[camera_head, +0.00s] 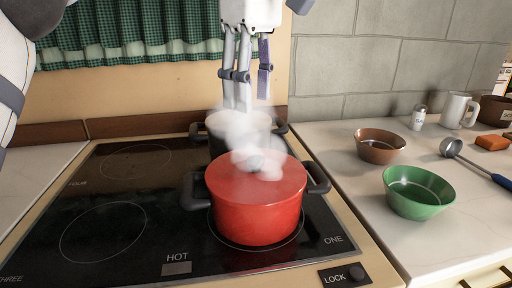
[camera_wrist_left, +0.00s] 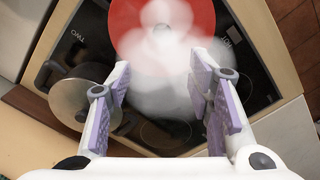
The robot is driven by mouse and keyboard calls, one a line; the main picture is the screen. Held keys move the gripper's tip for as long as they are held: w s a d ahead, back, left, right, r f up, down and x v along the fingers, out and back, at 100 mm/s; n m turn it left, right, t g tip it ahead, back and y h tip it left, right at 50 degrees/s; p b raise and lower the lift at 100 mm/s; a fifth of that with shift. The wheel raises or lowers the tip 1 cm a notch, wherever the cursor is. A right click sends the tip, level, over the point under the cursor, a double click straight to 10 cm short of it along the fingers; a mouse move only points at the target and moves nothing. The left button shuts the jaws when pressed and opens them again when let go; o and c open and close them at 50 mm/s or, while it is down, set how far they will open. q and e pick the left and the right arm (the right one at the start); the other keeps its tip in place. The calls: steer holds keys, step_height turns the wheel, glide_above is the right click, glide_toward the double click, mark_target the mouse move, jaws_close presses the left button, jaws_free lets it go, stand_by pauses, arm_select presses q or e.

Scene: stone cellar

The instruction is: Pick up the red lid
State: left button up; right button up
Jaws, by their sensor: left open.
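The red lid (camera_head: 232,178) sits on the red pot (camera_head: 255,222) on the front right burner, with steam over its middle hiding part of its knob (camera_head: 255,163). In the left wrist view the lid (camera_wrist_left: 125,22) is at the top, partly cut off and veiled by steam. My left gripper (camera_head: 247,98) points down above and behind the lid, over the rear pot area, apart from the lid. Its purple-padded fingers (camera_wrist_left: 160,108) are spread and empty. My right gripper is not in view.
A grey pot (camera_head: 222,140) stands behind the red pot on the black stove (camera_head: 100,218). A brown bowl (camera_head: 380,148), a green bowl (camera_head: 418,195), a ladle (camera_head: 452,148) and a mug (camera_head: 456,108) stand on the right counter. Green curtains (camera_head: 130,28) hang behind.

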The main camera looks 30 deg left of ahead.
mark_target(256, 158)
arm_select(q)
steer(key=f, duration=0.7)
steer(key=d+f+p, duration=0.1)
steer(key=f, duration=0.3)
steer(key=shift+s+f, duration=0.15)
steer(key=shift+s, duration=0.15)
jaws_close()
